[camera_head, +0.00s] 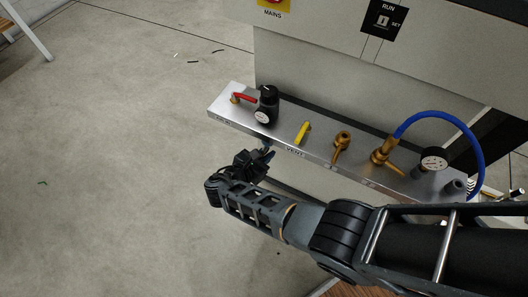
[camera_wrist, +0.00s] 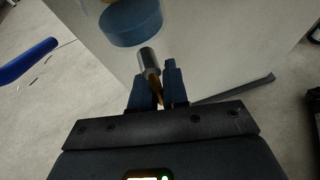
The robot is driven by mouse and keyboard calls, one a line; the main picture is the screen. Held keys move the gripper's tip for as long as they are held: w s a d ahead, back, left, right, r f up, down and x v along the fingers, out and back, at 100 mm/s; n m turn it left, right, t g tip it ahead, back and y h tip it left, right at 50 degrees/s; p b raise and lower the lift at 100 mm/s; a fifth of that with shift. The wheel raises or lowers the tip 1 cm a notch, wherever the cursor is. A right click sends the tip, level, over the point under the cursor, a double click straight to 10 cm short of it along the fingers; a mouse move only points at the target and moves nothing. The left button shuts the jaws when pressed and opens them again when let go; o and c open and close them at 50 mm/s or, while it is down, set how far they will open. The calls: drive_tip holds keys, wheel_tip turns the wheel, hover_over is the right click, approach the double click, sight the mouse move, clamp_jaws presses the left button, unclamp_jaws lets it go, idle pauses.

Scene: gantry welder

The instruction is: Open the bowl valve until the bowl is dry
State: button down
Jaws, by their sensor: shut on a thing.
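In the wrist view a clear bowl holding blue liquid (camera_wrist: 130,22) hangs above my fingers. A short grey metal stem, the bowl valve (camera_wrist: 149,60), comes down from below it. A brass-coloured piece (camera_wrist: 153,88) at its lower end sits between the two fingers of my gripper (camera_wrist: 160,88), which is shut on it. In the head view my gripper (camera_head: 260,156) is below the front edge of the metal shelf, under the black regulator (camera_head: 266,105) with its gauge. The bowl is mostly hidden there by the shelf and my gripper.
The metal shelf (camera_head: 230,118) carries a red lever (camera_head: 243,98), a yellow VENT lever (camera_head: 302,132), brass valves (camera_head: 341,145), another gauge (camera_head: 434,160) and a blue hose (camera_head: 440,114). A blue bar (camera_wrist: 27,62) juts in at the wrist view's left. Floor to the left is mostly clear.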

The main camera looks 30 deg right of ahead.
drive_tip(key=shift+s+f+n, duration=0.1)
drive_tip(key=shift+s+n, duration=0.1)
drive_tip(key=shift+n, duration=0.1)
idle(0.4)
drive_tip(key=c, duration=1.2)
unclamp_jaws()
drive_tip(key=p+v, duration=0.1)
drive_tip(key=v, duration=0.6)
drive_tip(key=shift+a+p, duration=0.3)
drive_tip(key=shift+p, duration=0.05)
